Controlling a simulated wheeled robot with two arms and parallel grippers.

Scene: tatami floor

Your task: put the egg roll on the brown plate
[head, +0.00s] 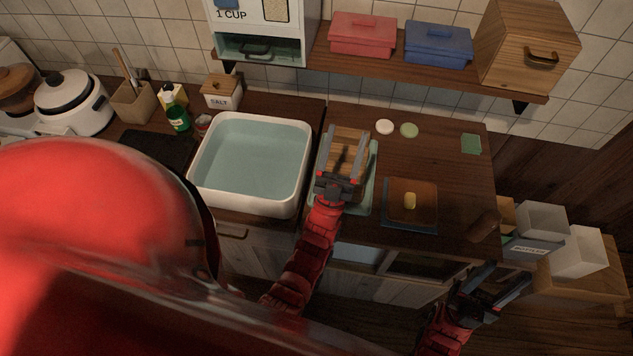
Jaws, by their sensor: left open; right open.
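A small yellow egg roll (410,201) lies on a square brown plate (399,188), near the plate's middle. The plate sits on a blue mat or tray (398,222) on the right part of the counter. My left gripper (344,152) is open above a wooden slatted board or rack (349,132), to the left of the plate. I see nothing between its fingers, and the arm hides part of the board. My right gripper (509,273) is open and empty, low at the right, beyond the counter's front edge.
A white basin of water (250,120) is left of the board. White (385,127) and green (409,130) discs lie behind the plate. A brown cylinder (484,225) stands near the counter's right edge. A shelf (390,65) with boxes hangs above.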

